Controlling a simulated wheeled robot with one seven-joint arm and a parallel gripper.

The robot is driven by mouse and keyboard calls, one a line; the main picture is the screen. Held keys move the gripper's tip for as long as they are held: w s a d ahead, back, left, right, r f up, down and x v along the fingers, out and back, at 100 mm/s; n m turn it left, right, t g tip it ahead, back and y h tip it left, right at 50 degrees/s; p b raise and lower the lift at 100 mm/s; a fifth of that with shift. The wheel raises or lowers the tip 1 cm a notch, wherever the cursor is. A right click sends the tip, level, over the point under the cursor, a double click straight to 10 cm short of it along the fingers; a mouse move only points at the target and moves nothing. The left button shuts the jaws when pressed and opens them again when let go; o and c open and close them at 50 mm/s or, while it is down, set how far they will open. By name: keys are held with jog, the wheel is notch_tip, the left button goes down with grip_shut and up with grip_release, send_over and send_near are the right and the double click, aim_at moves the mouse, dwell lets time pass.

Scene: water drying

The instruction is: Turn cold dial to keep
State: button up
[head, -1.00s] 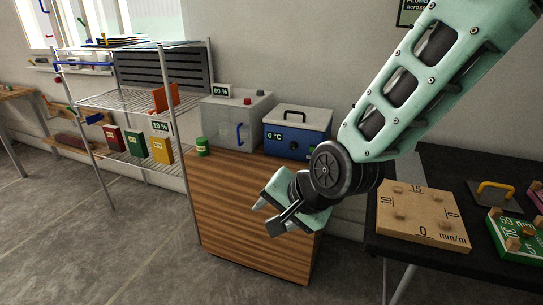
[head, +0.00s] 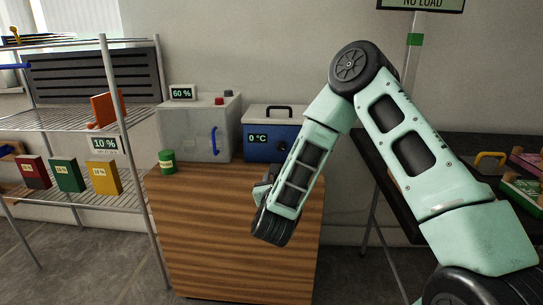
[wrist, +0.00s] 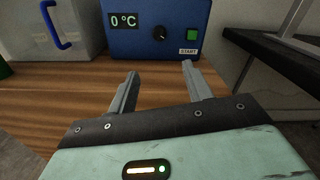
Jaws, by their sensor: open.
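The blue cold box (head: 265,145) stands on the wooden cabinet, with a "0 °C" display and a black handle on its pale lid. In the wrist view its front (wrist: 150,41) shows the display at left, the black dial (wrist: 160,33) with a pale mark, and a green button above a "START" label at right. In the head view my arm partly covers the box's right side. My gripper (wrist: 158,68) is open and empty, its two fingers pointing toward the box front, below the dial and apart from it. In the head view my wrist hides most of the gripper (head: 266,185).
A clear box (head: 198,130) with a blue handle and a "60 %" display stands left of the cold box. A green can (head: 167,162) sits at the wooden cabinet's (head: 230,225) left edge. A wire rack (head: 70,120) is at left, a dark table (head: 430,150) at right.

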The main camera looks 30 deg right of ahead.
aim_at(281, 149)
jog(key=x, duration=1.6)
jog(key=shift+w+d, duration=0.3)
jog(key=shift+c, duration=0.3)
jog(key=c, duration=0.9)
